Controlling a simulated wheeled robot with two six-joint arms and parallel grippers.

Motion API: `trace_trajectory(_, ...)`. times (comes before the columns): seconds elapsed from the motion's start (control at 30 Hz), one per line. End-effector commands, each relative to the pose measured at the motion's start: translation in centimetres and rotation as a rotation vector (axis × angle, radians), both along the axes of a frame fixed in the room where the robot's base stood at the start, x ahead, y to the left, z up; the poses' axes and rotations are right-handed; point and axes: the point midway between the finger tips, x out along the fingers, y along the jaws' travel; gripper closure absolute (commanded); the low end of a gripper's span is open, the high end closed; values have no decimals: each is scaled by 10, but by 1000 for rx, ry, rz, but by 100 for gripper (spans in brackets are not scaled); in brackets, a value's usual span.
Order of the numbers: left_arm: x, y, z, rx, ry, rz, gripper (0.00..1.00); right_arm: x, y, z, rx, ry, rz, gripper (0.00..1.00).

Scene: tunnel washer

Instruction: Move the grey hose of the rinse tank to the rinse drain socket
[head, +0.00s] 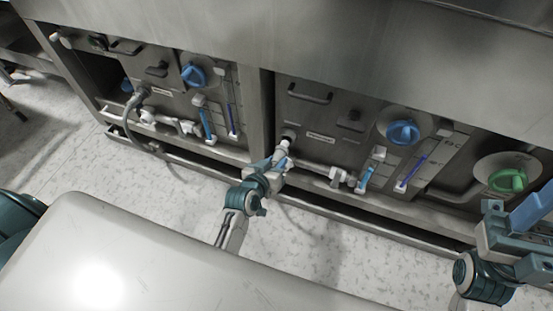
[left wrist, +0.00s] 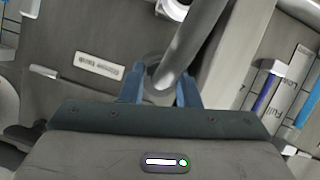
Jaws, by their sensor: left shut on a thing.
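In the head view my left gripper (head: 281,157) is at the lower left of the right-hand tank panel, by the round port (head: 289,134). In the left wrist view its blue fingers (left wrist: 160,90) are shut on the end of the grey hose (left wrist: 190,42), one finger on each side. The hose runs up from the fingers in that view. Behind it is a round fitting, partly hidden, beside an upside-down label (left wrist: 99,65) that seems to read "Rinse tank". I cannot tell whether the hose end is seated. My right gripper (head: 530,212) is at the right edge; its jaw gap is unclear.
Another grey hose (head: 126,122) hangs from the left-hand panel. Blue knobs (head: 402,133), a green knob (head: 508,181) and blue level gauges (head: 366,176) line the panels. A low ledge (head: 375,222) runs along the base. The floor before it is clear.

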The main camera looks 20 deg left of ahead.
Motion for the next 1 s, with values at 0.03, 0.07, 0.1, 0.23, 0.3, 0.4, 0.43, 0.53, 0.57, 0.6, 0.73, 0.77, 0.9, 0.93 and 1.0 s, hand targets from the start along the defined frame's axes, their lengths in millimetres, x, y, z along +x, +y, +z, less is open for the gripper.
trace_trajectory(0.03,-2,0,1,-1,-1,1,100,0,0,1,0,0,0,51)
trace_trajectory(0.07,-2,0,1,-1,-1,1,100,0,0,1,0,0,0,51)
trace_trajectory(0.1,-4,0,1,-1,-1,1,100,0,0,2,0,0,0,51)
trace_trajectory(0.23,-7,0,1,0,-1,0,100,0,0,3,0,1,0,51)
trace_trajectory(0.3,-10,0,1,0,0,0,100,0,0,4,0,1,0,51)
trace_trajectory(0.4,-13,0,1,1,0,0,100,0,0,5,0,1,0,51)
trace_trajectory(0.43,-13,0,1,1,0,0,100,0,0,5,0,1,0,51)
trace_trajectory(0.53,-15,1,1,1,-1,0,100,0,0,5,0,1,0,51)
trace_trajectory(0.57,-15,1,1,1,-1,0,100,0,0,5,0,1,0,51)
trace_trajectory(0.6,-16,1,1,1,-1,0,100,0,0,5,0,1,0,51)
trace_trajectory(0.73,-16,1,1,0,-1,0,100,0,0,5,0,1,0,51)
trace_trajectory(0.77,-16,1,1,0,-1,0,100,0,0,5,0,1,0,51)
trace_trajectory(0.9,-15,1,1,0,-2,1,100,0,0,5,0,1,0,51)
trace_trajectory(0.93,-15,1,1,0,-2,1,100,0,0,5,0,1,0,51)
trace_trajectory(1.0,-15,1,1,0,-2,1,100,0,0,5,0,1,0,51)
